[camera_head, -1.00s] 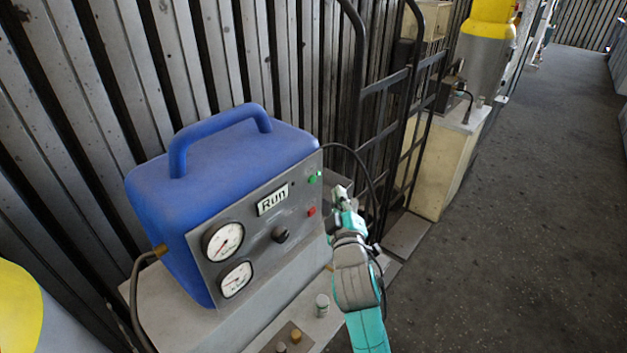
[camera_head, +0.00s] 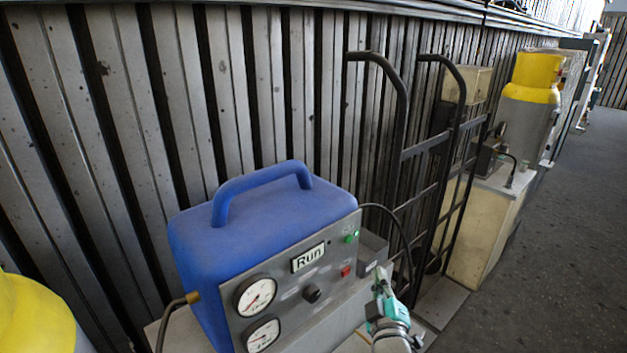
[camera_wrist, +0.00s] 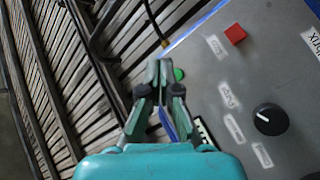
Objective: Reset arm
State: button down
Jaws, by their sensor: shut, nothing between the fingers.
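My gripper (camera_head: 378,276) is at the lower right of the blue blower housing (camera_head: 262,212) in the head view, in front of the right end of its grey control panel. In the wrist view my gripper (camera_wrist: 158,72) has its fingers together with nothing between them. The panel (camera_head: 300,275) carries a "Run" display (camera_head: 308,257), a green button (camera_head: 351,238), a red button (camera_head: 346,271), a dark knob (camera_head: 312,294) and two dials. In the wrist view the green button (camera_wrist: 179,74) shows right beside the fingertips. I cannot tell whether they touch it.
A black hand truck (camera_head: 420,160) stands right of the housing against the slatted metal wall (camera_head: 130,130). Beyond it are a cream cabinet (camera_head: 485,235) and a yellow-topped cylinder (camera_head: 532,85). A yellow object (camera_head: 35,315) is at the lower left. Open floor (camera_head: 560,250) lies at the right.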

jog(key=s+f+m+g+y, duration=0.1)
jog(key=s+f, duration=0.4)
jog(key=s, duration=0.3)
jog(key=s+a+f+m+y, duration=0.1)
jog(key=s+f, duration=0.4)
jog(key=s, duration=0.3)
jog(key=s+f+m+g, duration=0.1)
jog(key=s+f, duration=0.4)
jog(key=s, duration=0.4)
jog(key=s+r+m+g, duration=0.1)
jog(key=s+m, duration=0.3)
jog(key=s, duration=1.9)
jog(key=shift+s+r+m+g+y, duration=0.3)
jog(key=shift+r+m, duration=0.1)
jog(key=shift+r, duration=0.35)
